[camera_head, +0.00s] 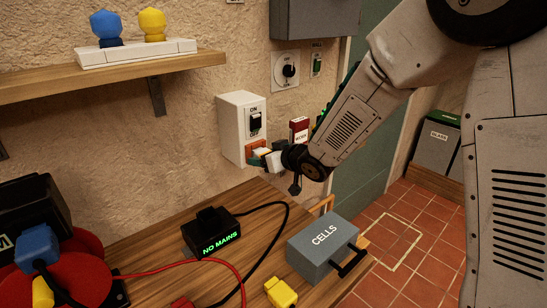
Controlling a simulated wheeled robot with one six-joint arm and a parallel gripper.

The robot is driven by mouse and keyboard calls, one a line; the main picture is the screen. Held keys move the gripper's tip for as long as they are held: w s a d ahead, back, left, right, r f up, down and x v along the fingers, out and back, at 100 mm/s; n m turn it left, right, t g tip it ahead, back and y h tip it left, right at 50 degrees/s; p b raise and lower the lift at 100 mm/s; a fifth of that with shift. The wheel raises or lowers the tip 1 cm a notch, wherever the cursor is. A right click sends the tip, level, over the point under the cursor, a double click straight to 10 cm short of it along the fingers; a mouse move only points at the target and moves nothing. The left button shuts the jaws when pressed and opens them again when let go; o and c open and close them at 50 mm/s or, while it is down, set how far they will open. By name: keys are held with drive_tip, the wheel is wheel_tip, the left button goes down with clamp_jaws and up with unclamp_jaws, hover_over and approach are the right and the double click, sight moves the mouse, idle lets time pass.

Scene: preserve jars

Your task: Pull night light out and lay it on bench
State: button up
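A white switch box (236,128) with an ON switch is fixed to the wall. An orange socket area shows low on its front. A small cream-coloured piece (262,153), which looks like the night light, is at that socket. My gripper (265,158) is right at it, with teal fingertips around or beside the piece. The gripper partly hides it, and I cannot tell whether the fingers touch it. The wooden bench (150,255) lies below.
On the bench are a black NO MAINS unit (211,232) with cables, a grey CELLS box (322,248), a yellow plug (281,292) and a red reel (80,280). A red-and-white item (299,130) is beside my arm. A shelf (110,75) juts out at upper left.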

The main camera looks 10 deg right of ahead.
drive_tip(key=shift+w, duration=0.1)
drive_tip(key=c, duration=1.2)
drive_tip(key=shift+o, duration=0.2)
drive_tip(key=shift+s+d, duration=0.35)
drive_tip(key=shift+s, duration=0.2)
drive_tip(key=shift+s+d, duration=0.3)
drive_tip(key=shift+s, duration=0.2)
drive_tip(key=s+d, duration=0.2)
drive_tip(key=s, duration=0.1)
drive_tip(key=shift+s+d, duration=0.1)
drive_tip(key=shift+d, duration=0.1)
